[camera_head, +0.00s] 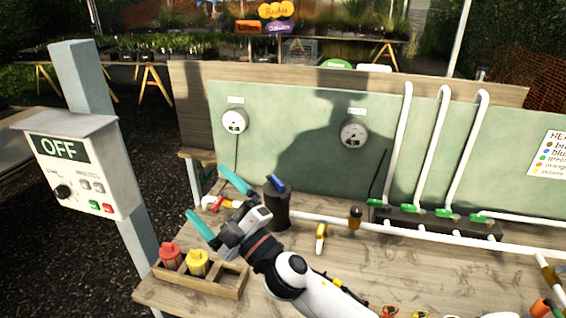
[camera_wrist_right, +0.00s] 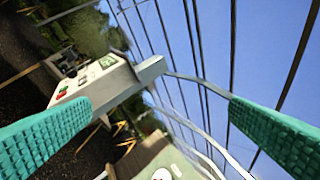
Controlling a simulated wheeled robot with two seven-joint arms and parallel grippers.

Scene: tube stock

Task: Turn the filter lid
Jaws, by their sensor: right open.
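The filter is a dark upright cylinder (camera_head: 276,210) on the bench, with a dark lid (camera_head: 275,190) and a blue handle (camera_head: 277,181) on top. My right gripper (camera_head: 205,190) is open and empty in the head view, just left of the filter. Its two teal fingers point up and to the left, away from the filter. My forearm hides part of the bench in front of the filter. The filter is not seen there. My left gripper is not in view.
A grey control box (camera_head: 80,165) reading OFF stands on a post at the left. A wooden tray (camera_head: 228,282) holds a red and a yellow bottle. White pipes (camera_head: 330,222) run right from the filter. A yellow-handled item (camera_head: 320,238) lies on the bench. Two gauges hang on the panel.

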